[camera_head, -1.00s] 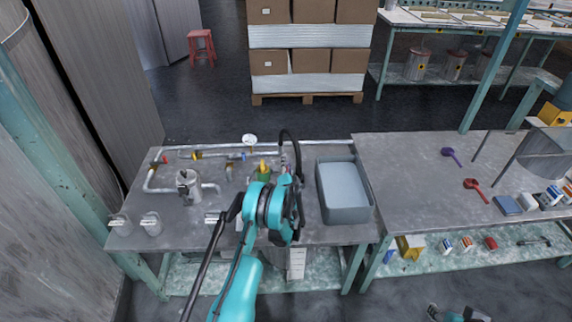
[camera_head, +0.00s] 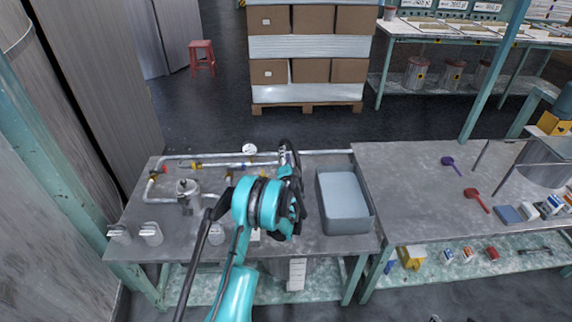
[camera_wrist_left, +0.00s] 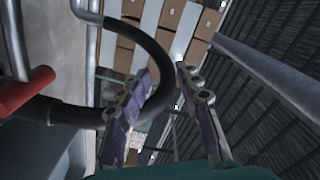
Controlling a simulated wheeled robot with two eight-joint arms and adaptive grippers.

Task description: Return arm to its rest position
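My left arm reaches over the left workbench (camera_head: 150,236) in the head view. Its gripper is mostly hidden there behind the teal wrist joints. In the left wrist view the two purple-padded fingers of my left gripper (camera_wrist_left: 160,92) stand apart, with no object clearly held. A black curved hose (camera_wrist_left: 163,60) arcs close to the fingers; I cannot tell whether it passes between or beside them. My right gripper is not in view.
A grey-blue bin (camera_head: 345,222) stands just right of my left arm. Pipework with a gauge (camera_head: 249,149), a metal pot (camera_head: 187,193) and white cups (camera_head: 151,233) sit on the bench. Red (camera_head: 477,200) and purple tools lie on the right table.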

